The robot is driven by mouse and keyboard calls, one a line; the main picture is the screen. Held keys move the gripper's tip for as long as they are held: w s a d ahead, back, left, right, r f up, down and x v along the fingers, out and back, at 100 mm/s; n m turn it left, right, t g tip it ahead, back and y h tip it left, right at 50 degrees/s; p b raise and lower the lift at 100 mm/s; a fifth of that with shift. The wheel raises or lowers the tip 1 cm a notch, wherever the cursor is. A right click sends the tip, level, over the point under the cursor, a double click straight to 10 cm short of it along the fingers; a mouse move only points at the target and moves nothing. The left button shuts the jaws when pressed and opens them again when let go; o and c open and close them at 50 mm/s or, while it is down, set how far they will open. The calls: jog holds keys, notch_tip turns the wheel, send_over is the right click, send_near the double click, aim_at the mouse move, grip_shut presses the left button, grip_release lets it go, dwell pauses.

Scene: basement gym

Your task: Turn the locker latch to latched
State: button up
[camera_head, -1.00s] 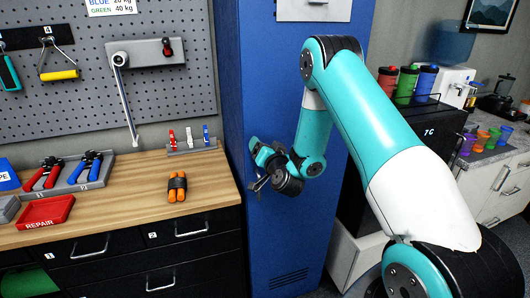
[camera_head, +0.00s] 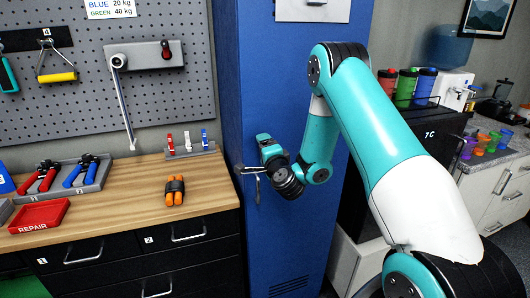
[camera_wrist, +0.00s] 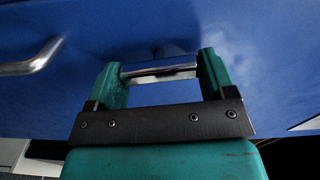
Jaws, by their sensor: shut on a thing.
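The blue locker (camera_head: 290,110) stands right of the workbench. My gripper (camera_head: 250,172) is at the locker's front, near its left edge, at about bench-top height. In the wrist view the two teal fingers of my gripper (camera_wrist: 162,72) are shut on a silver bar, the latch (camera_wrist: 160,69), which spans between them across the blue door. In the head view the latch looks roughly level, but it is small and partly covered by the gripper. Its pivot and any markings are hidden.
A curved silver handle (camera_wrist: 30,60) is on the blue surface at the left of the wrist view. The wooden workbench (camera_head: 110,205) is left of the locker, with a red tray (camera_head: 40,215) on it. A counter with cups stands to the right.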

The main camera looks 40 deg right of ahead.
jog(key=shift+m, duration=0.9)
jog(key=o, duration=0.9)
jog(key=shift+f, duration=0.1)
